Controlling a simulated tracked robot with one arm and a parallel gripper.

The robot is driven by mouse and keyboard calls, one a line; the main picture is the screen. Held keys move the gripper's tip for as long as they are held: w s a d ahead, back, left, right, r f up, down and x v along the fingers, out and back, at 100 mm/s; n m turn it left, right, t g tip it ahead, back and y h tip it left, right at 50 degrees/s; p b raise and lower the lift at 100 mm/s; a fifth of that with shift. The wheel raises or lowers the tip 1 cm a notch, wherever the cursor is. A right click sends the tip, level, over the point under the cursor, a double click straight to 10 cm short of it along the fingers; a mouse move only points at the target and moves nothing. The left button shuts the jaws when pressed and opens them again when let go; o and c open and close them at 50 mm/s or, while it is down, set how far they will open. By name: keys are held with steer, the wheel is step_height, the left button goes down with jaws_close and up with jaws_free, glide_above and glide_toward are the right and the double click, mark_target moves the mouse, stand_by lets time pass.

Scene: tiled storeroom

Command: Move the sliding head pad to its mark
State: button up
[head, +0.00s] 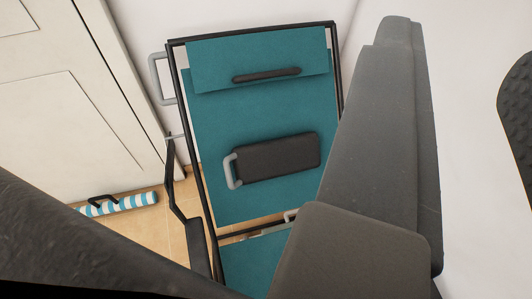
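The chair has a teal back (222,130) in a black frame. A dark grey padded block (290,155), likely the sliding head pad, lies across the lower middle of this back, with a light grey handle (230,171) at its left end. A teal flap (215,68) covers the top of the back and carries a short dark bar (266,75). I cannot tell whether that bar is the mark. My gripper (385,150) shows as large grey parts at the right, overlapping the chair's right side in the picture. Its fingertips cannot be made out, and no contact with the pad shows.
A light grey loop (158,78) sticks out at the frame's upper left. The teal seat (245,262) is partly hidden below. A white panelled door (70,100) stands at left. A blue-and-white striped roll (118,205) lies on the tan tiled floor (165,228).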

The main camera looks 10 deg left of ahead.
steer(key=w+a+f+n+y+b, duration=0.1)
steer(key=w+f+y, duration=0.1)
steer(key=w+f, duration=0.65)
steer(key=w+f+n+y, duration=0.15)
steer(key=w+f, duration=0.35)
steer(key=f, duration=0.7)
steer(key=w+a+f+n+y+b, duration=0.1)
steer(key=w+f+n, duration=0.1)
steer(key=w+f, duration=0.65)
steer(key=n+g+y+b, duration=0.2)
steer(key=g+y, duration=0.1)
steer(key=y, duration=0.6)
glide_toward(231, 179)
steer(key=b+x, duration=0.2)
steer(key=x, duration=0.9)
steer(key=shift+w+a+b, duration=0.15)
steer(key=shift+b, duration=0.2)
steer(key=shift+c, duration=0.4)
jaws_close()
